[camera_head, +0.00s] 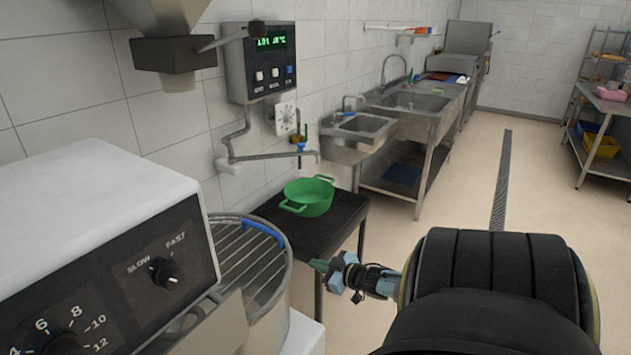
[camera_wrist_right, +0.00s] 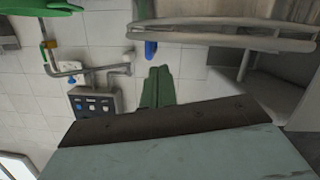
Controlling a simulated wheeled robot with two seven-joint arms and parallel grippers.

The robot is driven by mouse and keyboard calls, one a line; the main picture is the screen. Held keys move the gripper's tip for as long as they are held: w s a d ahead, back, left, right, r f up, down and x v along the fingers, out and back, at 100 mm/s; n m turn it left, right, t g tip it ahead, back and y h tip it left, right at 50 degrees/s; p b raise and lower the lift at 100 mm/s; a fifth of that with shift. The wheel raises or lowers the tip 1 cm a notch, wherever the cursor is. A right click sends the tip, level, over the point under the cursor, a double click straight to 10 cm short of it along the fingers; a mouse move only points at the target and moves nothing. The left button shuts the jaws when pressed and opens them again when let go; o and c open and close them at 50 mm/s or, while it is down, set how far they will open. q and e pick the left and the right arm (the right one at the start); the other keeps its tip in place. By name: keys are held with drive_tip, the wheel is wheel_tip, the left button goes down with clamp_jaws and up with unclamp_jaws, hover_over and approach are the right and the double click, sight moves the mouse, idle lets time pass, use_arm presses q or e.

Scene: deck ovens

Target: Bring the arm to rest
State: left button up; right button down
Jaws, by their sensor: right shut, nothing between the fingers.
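My right arm comes in at the lower right of the head view. Its gripper (camera_head: 318,265) has green fingertips and points left, in front of the dark side table. In the wrist view its green fingers (camera_wrist_right: 160,88) lie side by side, shut, with nothing held. The gripper is to the right of the mixer bowl and appears clear of it. My left gripper is not in view.
The mixer (camera_head: 100,230), with its speed knobs, fills the lower left. Its wire bowl guard (camera_head: 250,258) is nearby. A green pot (camera_head: 308,196) stands on the dark table (camera_head: 342,215). Sinks (camera_head: 410,100) line the wall.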

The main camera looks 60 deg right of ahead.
drive_tip(key=shift+s, duration=0.3)
drive_tip(key=s+a+f+g+b, duration=0.1)
drive_tip(key=s+a+f+g, duration=0.3)
drive_tip(key=f, duration=0.5)
drive_tip(key=s+a+f+g+b, duration=0.1)
drive_tip(key=s+a+f, duration=0.55)
drive_tip(key=f, duration=0.25)
drive_tip(key=s+a+f+g+b, duration=0.1)
drive_tip(key=s+a+f+g, duration=0.25)
drive_tip(key=a+f, duration=0.35)
drive_tip(key=s+a+f+g+y+b, duration=0.1)
drive_tip(key=s+a+f+g, duration=0.1)
drive_tip(key=s+a+f, duration=0.4)
drive_tip(key=s+a+f+n+g+y+b, duration=0.1)
drive_tip(key=s+a+f+g, duration=0.2)
drive_tip(key=s+a+f, duration=0.4)
drive_tip(key=s+a, duration=0.4)
drive_tip(key=a, duration=0.4)
drive_tip(key=shift+s+a+g, duration=0.15)
drive_tip(key=shift+a+g, duration=0.15)
drive_tip(key=shift+g, duration=0.05)
drive_tip(key=shift+f, duration=0.1)
